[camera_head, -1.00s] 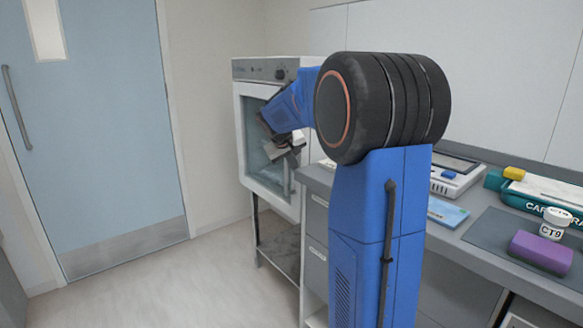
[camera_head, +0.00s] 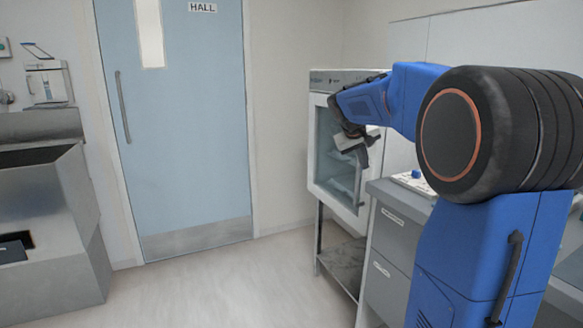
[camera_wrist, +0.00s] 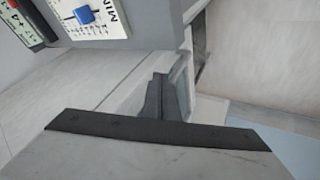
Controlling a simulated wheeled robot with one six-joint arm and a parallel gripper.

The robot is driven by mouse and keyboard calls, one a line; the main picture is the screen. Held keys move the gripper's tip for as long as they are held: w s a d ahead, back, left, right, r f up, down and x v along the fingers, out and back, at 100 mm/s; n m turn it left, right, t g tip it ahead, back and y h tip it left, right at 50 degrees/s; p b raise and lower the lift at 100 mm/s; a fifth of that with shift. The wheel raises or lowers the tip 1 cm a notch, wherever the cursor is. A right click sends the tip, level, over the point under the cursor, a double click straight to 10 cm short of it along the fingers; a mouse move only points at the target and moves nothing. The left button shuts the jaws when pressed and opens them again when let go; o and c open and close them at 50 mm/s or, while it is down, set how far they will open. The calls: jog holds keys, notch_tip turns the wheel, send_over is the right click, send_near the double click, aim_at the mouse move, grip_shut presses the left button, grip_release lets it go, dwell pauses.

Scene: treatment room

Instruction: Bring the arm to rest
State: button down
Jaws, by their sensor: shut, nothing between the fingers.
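My blue and black arm reaches across the right side of the head view, bent at the large black joint. My gripper (camera_head: 364,152) hangs at its far end, in front of the white glass-fronted cabinet as seen from here. It is shut and nothing shows in it. In the wrist view, the dark fingers (camera_wrist: 167,97) are close together above a grey plate-like part. I cannot tell whether the gripper touches the cabinet.
The white cabinet (camera_head: 319,142) stands on a metal stand beside the grey drawer counter (camera_head: 391,225). A blue door (camera_head: 185,120) marked HALL is further left. A steel unit (camera_head: 50,235) stands at far left. The floor (camera_head: 225,290) between is clear.

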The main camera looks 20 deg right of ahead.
jog(key=s+a+f+n+y, duration=0.1)
jog(key=s+a+f+y, duration=0.1)
jog(key=s+a+f, duration=0.4)
jog(key=s+a+f+n+y, duration=0.1)
jog(key=s+a+f, duration=0.5)
jog(key=s+a, duration=0.7)
jog(key=s+a+f+n+t+y, duration=0.1)
jog(key=s+a+f+y, duration=0.2)
jog(key=s, duration=1.3)
jog(key=a+f, duration=0.3)
jog(key=a, duration=0.3)
jog(key=shift+a, duration=0.4)
jog(key=shift+s, duration=0.1)
